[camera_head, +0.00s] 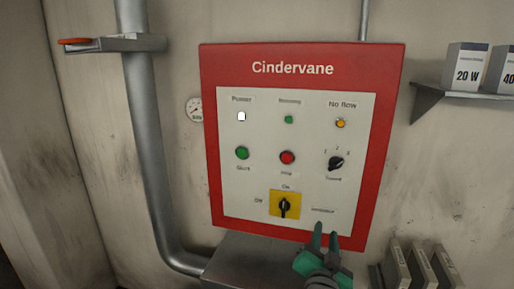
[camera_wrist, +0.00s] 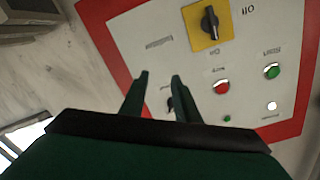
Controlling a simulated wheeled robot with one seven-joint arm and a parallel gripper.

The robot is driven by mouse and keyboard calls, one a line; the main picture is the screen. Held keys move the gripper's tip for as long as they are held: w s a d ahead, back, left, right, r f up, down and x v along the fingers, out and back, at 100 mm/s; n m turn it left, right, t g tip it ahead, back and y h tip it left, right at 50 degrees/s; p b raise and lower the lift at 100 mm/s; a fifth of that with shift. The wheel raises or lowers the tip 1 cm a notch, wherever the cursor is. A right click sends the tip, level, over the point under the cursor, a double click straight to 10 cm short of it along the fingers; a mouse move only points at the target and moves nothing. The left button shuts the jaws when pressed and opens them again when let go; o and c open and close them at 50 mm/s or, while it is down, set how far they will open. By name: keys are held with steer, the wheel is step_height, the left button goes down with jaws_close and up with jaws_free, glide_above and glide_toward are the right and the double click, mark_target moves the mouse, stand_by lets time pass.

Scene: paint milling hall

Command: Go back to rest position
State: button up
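My gripper (camera_head: 325,237) is in front of the lower right part of a red-framed control panel (camera_head: 240,185) labelled "Cindervane". Its two green fingers are apart with nothing between them. In the wrist view the gripper (camera_wrist: 160,78) also shows open and empty, with the panel (camera_wrist: 120,25) beyond it. The panel carries a black isolator switch on a yellow plate (camera_head: 274,206), its knob pointing up at "On". A green start button (camera_head: 242,153), a red stop button (camera_head: 287,157) and a black selector knob (camera_head: 336,163) sit above it. I cannot tell whether the gripper touches the panel.
A right shelf (camera_head: 455,93) holds labelled boxes. A grey ledge (camera_head: 245,262) lies below the panel.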

steer(key=s+a+f+n+y, duration=0.1)
steer(key=s+a+f+n, duration=0.25)
steer(key=s+f, duration=0.7)
steer(key=s+a+f+n+y, duration=0.25)
steer(key=s+a+f, duration=0.35)
steer(key=f, duration=0.8)
steer(key=s+a+f+n, duration=0.1)
steer(key=s+a, duration=0.2)
steer(key=s, duration=0.6)
steer(key=s+a+f+n+g+y, duration=0.1)
steer(key=s+a+f, duration=0.1)
steer(key=s, duration=0.8)
steer(key=s+a+f+n, duration=0.1)
steer(key=s+a, duration=0.3)
steer(key=s, duration=0.5)
steer(key=shift+s+f+g+y, duration=0.3)
steer(key=shift+s+f+y, duration=0.05)
steer(key=shift+s, duration=0.15)
steer(key=shift+w+d, duration=0.1)
steer(key=shift+w, duration=0.15)
steer(key=shift+s+n, duration=0.1)
steer(key=shift+n, duration=0.2)
